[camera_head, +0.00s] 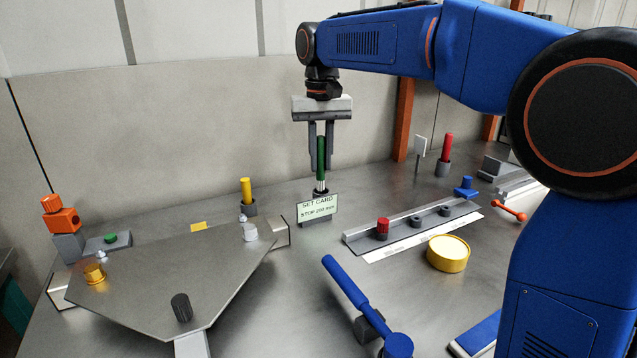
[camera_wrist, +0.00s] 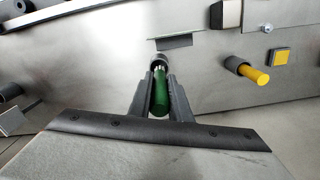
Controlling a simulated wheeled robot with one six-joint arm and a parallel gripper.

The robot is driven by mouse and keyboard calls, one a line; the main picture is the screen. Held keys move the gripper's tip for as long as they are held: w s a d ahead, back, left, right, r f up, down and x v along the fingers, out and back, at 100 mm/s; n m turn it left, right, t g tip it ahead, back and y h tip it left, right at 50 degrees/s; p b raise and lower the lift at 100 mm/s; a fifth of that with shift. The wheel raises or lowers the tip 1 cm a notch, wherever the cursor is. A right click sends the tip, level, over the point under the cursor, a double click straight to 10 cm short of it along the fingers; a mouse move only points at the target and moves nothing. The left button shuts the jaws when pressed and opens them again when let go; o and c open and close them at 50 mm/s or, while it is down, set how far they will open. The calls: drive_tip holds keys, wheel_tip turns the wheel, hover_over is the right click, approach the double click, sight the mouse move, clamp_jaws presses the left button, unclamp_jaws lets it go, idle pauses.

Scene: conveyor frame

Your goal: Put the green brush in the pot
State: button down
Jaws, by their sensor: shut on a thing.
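The green brush (camera_head: 321,158) stands upright, handle up, between the fingers of my gripper (camera_head: 321,167), which is shut on it. A pale metal band shows below the green handle, and the lower end is hidden behind the set card. In the wrist view my gripper (camera_wrist: 160,78) holds the green brush (camera_wrist: 160,98). A grey pot rim (camera_wrist: 157,58) shows at the brush's far end.
The set card (camera_head: 317,207) stands right in front of the brush. A yellow brush (camera_head: 246,190) stands in a pot to the left, a red one (camera_head: 446,147) to the right. A metal plate (camera_head: 150,270), a rail with pegs (camera_head: 400,231) and a yellow tin (camera_head: 448,254) lie nearer.

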sight(322, 180)
drive_tip(key=shift+d+f, duration=0.1)
drive_tip(key=shift+f, duration=2.45)
drive_tip(key=c, duration=1.6)
unclamp_jaws()
drive_tip(key=shift+f, duration=0.1)
drive_tip(key=shift+c, duration=0.2)
wheel_tip(322, 180, up, 12)
drive_tip(key=shift+f, duration=0.1)
drive_tip(key=shift+r, duration=0.2)
drive_tip(key=shift+s, duration=0.1)
